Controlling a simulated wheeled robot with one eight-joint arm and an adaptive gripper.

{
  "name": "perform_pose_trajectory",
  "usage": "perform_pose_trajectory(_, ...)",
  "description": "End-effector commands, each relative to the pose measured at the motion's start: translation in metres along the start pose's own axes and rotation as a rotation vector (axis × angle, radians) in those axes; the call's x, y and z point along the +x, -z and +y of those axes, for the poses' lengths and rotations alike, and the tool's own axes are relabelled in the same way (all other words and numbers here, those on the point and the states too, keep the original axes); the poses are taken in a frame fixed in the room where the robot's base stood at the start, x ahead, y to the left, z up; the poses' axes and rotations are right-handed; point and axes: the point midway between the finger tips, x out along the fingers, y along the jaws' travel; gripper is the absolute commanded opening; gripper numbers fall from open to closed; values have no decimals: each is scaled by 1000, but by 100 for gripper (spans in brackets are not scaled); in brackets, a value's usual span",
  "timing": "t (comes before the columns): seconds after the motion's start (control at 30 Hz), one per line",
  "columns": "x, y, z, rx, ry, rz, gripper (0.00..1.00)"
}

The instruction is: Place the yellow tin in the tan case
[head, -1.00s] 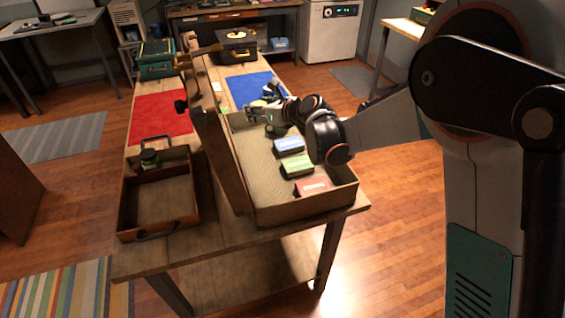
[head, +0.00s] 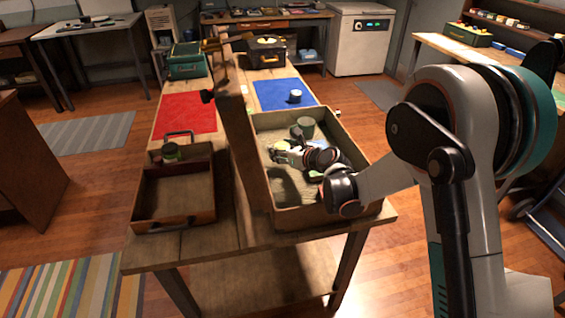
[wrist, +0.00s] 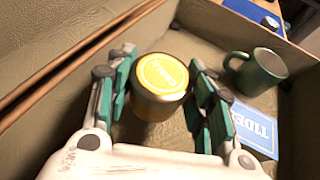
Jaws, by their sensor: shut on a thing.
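The yellow tin (wrist: 162,78) has a round yellow top. In the wrist view it stands between the two teal-padded fingers of my gripper (wrist: 162,66), which is shut on it. The tan case (head: 335,218) is open on the wooden table, with its lid standing upright on the left. My gripper (head: 282,151) is down inside the case with the tin, by its middle left side. Whether the tin touches the case floor is unclear. A green mug (head: 305,127) stands in the case just beyond; it also shows in the wrist view (wrist: 258,70).
A blue box (wrist: 254,130) lies right of the gripper in the case. My arm hides much of the case's right. Left of the lid are an open brown case (head: 175,222) and a red mat (head: 190,112).

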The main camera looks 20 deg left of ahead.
Motion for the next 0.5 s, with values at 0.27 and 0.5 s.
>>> perform_pose_trajectory(0.27,14,35,0,0,0,0,22)
perform_pose_trajectory(0.5,15,37,0,0,0,0,22)
